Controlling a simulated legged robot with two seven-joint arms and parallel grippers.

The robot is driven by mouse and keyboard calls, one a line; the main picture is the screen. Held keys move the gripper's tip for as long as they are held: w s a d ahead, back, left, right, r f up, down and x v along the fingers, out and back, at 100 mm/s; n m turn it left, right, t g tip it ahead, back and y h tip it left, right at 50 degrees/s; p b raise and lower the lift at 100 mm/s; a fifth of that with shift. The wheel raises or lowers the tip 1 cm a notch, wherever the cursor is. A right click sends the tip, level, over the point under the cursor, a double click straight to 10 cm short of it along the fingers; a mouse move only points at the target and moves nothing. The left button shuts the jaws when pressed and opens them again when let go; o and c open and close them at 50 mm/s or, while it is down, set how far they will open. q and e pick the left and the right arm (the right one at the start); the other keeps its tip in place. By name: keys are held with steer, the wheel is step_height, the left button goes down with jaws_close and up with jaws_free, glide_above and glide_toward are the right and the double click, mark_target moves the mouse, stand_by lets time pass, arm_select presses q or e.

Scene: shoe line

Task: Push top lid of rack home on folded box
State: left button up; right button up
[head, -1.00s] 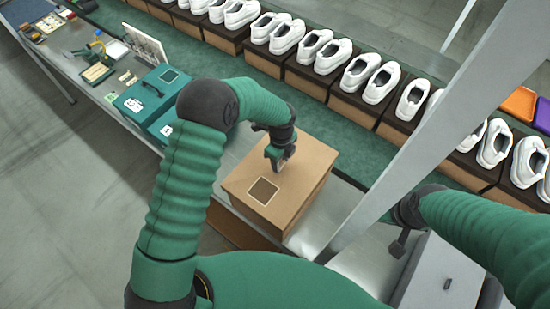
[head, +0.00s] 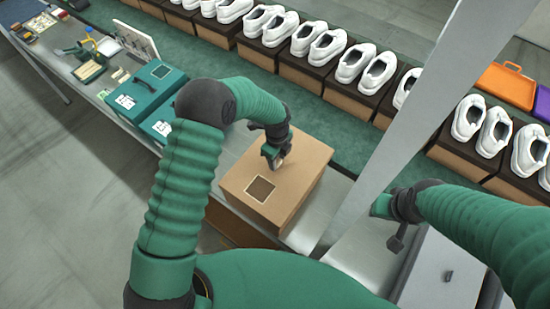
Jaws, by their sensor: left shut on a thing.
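A closed brown cardboard box (head: 300,190) stands on the grey bench in the middle of the head view. Its flat lid (head: 305,157) lies on top and carries a dark square label (head: 260,189) with a pale border. The fingertips are small and partly hidden by the wrist, so the exact grip is hard to see.
A slanting grey strut (head: 400,150) stands close to the box's right. Behind runs a green conveyor (head: 240,75) with white shoes (head: 355,64) on boxes. Teal cases (head: 145,92) stand on the bench at left.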

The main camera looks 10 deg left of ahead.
arm_select(q)
steer(key=shift+d, duration=0.15)
steer(key=shift+a+f, duration=0.1)
steer(key=shift+a, duration=0.35)
steer(key=shift+a+f, duration=0.2)
steer(key=shift+d+f+b, duration=0.15)
steer(key=shift+b, duration=0.2)
steer(key=shift+d+f, duration=0.2)
steer(key=shift+d, duration=0.1)
steer(key=shift+f, duration=0.1)
arm_select(e)
steer(key=shift+d+f, duration=0.1)
steer(key=shift+f, duration=0.45)
arm_select(q)
steer(key=shift+f, duration=0.1)
steer(key=shift+a+f+b, duration=0.25)
steer(key=shift+a+b, duration=0.05)
steer(key=shift+b, duration=0.15)
arm_select(e)
steer(key=shift+a+f, duration=0.15)
steer(key=shift+a, duration=0.2)
arm_select(q)
steer(key=shift+d+f+b, duration=0.2)
steer(key=shift+f+b, duration=0.15)
steer(key=shift+f, duration=0.15)
arm_select(e)
steer(key=shift+d+f, duration=0.25)
steer(key=shift+f, duration=0.15)
